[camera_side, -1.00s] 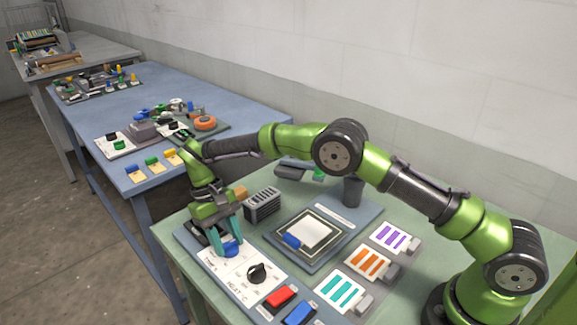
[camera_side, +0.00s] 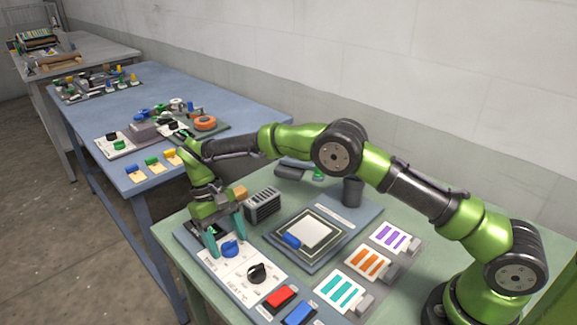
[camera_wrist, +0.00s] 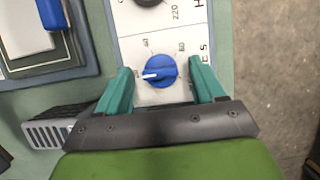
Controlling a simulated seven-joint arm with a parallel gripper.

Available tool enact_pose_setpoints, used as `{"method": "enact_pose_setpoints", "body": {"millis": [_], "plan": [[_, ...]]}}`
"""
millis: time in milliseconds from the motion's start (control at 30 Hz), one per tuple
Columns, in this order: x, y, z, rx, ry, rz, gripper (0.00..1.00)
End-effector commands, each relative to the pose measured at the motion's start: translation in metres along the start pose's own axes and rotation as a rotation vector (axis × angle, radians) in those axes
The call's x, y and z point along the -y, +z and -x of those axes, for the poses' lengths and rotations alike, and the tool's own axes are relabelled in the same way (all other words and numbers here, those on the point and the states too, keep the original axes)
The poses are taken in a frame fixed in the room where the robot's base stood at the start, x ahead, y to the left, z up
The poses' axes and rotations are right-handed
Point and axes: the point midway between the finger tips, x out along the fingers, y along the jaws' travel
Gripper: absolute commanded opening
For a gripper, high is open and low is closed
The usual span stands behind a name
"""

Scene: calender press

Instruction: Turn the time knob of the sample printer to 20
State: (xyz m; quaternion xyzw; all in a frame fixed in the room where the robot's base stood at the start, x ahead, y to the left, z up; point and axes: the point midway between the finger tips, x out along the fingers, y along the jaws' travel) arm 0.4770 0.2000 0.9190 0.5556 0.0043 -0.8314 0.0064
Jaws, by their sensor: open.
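The blue knob (camera_side: 232,249) sits on the white dial panel at the near left of the green table. In the wrist view the blue knob (camera_wrist: 161,71) has a white pointer line aimed left; the small numbers around it are too blurred to read surely. My gripper (camera_side: 227,238) is over the panel with its teal fingers spread to either side of the knob. In the wrist view my gripper (camera_wrist: 160,68) is open, with gaps between both fingers and the knob.
A black knob (camera_side: 257,272) is beside the blue one on the same panel. Red (camera_side: 281,297) and blue (camera_side: 299,314) buttons lie nearer the front. A grey vented block (camera_side: 262,204) stands close to my gripper, and a flat plate with a white sheet (camera_side: 306,233) lies right of it.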

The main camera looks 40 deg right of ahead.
Motion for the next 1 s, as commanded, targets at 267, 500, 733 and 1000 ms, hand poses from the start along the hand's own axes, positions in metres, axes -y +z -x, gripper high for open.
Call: {"method": "enact_pose_setpoints", "body": {"millis": [267, 500, 733, 1000], "plan": [[0.000, -0.001, 0.033, -0.004, 0.001, -0.001, 0.69], [-0.003, -0.002, 0.059, 0.002, 0.009, -0.001, 0.69], [-0.002, -0.001, 0.070, 0.001, 0.006, -0.001, 0.69], [0.000, 0.000, 0.074, -0.002, 0.000, 0.001, 0.69]]}}
